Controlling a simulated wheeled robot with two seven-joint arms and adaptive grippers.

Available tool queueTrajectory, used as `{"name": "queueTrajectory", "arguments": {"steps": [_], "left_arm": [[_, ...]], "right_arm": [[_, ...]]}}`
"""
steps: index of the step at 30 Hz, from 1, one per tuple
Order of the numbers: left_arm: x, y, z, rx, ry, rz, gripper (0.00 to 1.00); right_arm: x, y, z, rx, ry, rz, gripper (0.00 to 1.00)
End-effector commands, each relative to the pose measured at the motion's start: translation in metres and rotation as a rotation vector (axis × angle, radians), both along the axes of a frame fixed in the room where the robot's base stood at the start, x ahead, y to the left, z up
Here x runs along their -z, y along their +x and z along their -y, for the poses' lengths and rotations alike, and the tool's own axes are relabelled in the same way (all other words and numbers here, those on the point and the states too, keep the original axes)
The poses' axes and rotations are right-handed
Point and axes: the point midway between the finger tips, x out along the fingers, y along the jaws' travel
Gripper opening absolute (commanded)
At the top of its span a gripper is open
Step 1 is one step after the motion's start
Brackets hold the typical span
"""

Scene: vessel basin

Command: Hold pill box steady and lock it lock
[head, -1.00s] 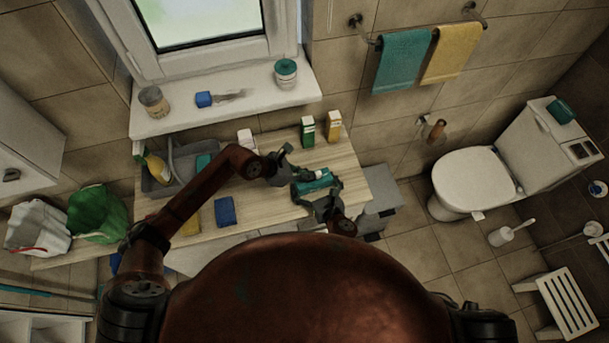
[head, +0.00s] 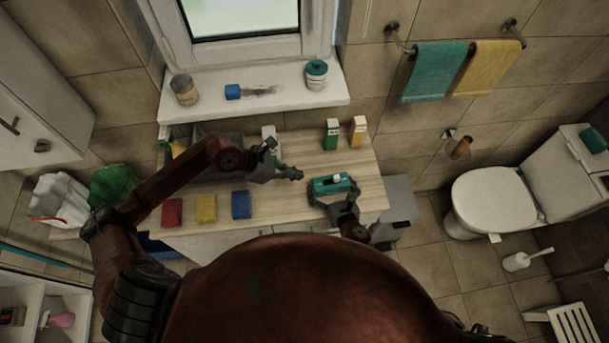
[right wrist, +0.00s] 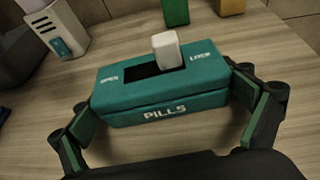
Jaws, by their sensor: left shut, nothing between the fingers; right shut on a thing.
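The teal pill box (head: 330,187), marked PILLS, lies on the wooden countertop. In the right wrist view the box (right wrist: 165,112) has a slot in its top with a white lever (right wrist: 167,50) standing in it. The lever is right of the slot's middle, nearer the right-hand label; dark slot shows to its left. My right gripper (head: 335,198) is shut on the box, its fingers at the two ends; they also show in the right wrist view (right wrist: 163,112). My left gripper (head: 296,174) is shut and empty, left of the box and apart from it.
Green (head: 332,134) and orange (head: 357,131) cartons stand behind the box. Red (head: 172,212), yellow (head: 206,208) and blue (head: 241,205) blocks line the front edge. Countertop right of the box is clear.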

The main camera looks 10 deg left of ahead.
Motion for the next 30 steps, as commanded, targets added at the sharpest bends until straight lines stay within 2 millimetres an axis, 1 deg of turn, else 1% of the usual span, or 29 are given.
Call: {"name": "queueTrajectory", "arguments": {"steps": [3, 13, 14, 16, 25, 28, 30], "left_arm": [[-0.003, -0.001, -0.002, 0.000, -0.001, -0.001, 0.00], [-0.003, -0.001, -0.002, 0.000, 0.000, 0.000, 0.00], [-0.003, -0.001, -0.003, 0.000, 0.000, 0.000, 0.00], [-0.003, -0.001, -0.002, 0.000, 0.000, 0.000, 0.00], [-0.003, -0.001, -0.003, 0.000, 0.000, 0.000, 0.00], [-0.003, -0.001, -0.003, 0.000, 0.000, 0.000, 0.00], [-0.003, -0.001, -0.003, 0.000, 0.000, 0.000, 0.00]], "right_arm": [[0.001, 0.000, 0.001, 0.002, -0.001, -0.003, 0.69], [0.001, 0.000, 0.001, 0.002, -0.002, -0.002, 0.69], [0.001, 0.000, 0.001, 0.002, -0.002, -0.002, 0.96], [0.001, 0.000, 0.001, 0.002, -0.002, -0.002, 1.00], [0.000, 0.000, 0.001, 0.001, -0.001, -0.001, 1.00], [-0.002, -0.006, 0.003, 0.001, -0.002, 0.000, 1.00], [-0.005, -0.013, 0.007, 0.001, -0.002, -0.001, 1.00]]}}
